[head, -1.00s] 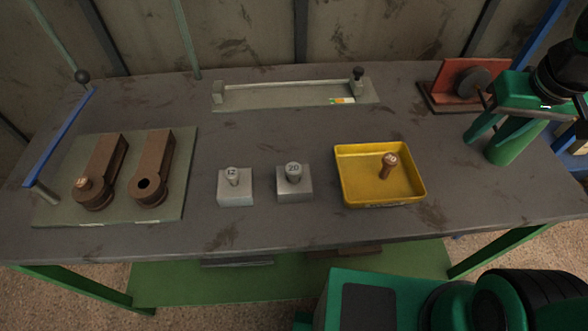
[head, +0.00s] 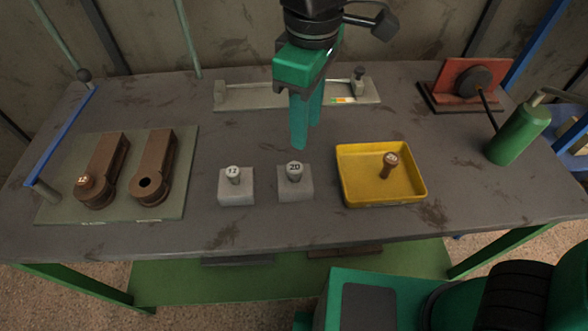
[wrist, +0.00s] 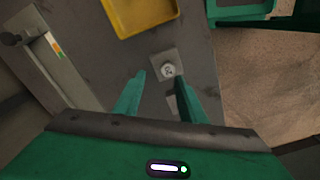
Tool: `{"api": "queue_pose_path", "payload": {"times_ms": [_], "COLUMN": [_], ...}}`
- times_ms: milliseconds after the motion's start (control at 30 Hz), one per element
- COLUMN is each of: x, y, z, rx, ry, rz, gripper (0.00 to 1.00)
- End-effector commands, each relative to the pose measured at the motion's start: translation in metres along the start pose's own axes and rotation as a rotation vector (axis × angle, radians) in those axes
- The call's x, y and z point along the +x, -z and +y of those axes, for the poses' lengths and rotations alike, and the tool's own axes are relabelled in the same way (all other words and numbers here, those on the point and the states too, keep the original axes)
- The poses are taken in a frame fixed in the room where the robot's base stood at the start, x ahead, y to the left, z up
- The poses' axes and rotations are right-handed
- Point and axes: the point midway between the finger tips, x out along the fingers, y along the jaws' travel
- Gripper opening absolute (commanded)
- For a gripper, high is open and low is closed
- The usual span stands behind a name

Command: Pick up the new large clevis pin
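The new large clevis pin (head: 293,169) is a grey metal pin marked 20. It stands upright in a light grey block near the middle of the bench. It also shows in the wrist view (wrist: 168,69), just beyond my fingertips. My gripper (head: 306,135) hangs fingers-down above and behind this pin, clear of it. In the wrist view its two green fingers (wrist: 160,76) are spread apart with nothing between them. The smaller grey pin (head: 233,174), marked 12, stands in its own block to the left.
A yellow tray (head: 345,190) at the right holds a brown pin (head: 388,164). A green plate (head: 60,209) at the left carries two brown arms, one with a pin. A grey fixture (head: 240,103) lies behind. A green bottle (head: 518,135) stands far right.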

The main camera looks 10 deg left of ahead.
Motion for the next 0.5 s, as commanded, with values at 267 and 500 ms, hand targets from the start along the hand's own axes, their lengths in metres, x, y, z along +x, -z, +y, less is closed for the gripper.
{"api": "queue_pose_path", "payload": {"times_ms": [267,500], "x": [0.014,0.047], "y": [0.01,0.009], "z": [-0.017,-0.017], "rx": [-0.062,-0.06], "ry": [0.005,0.005], "rz": [-0.021,-0.021], "gripper": [0.37,0.37]}}
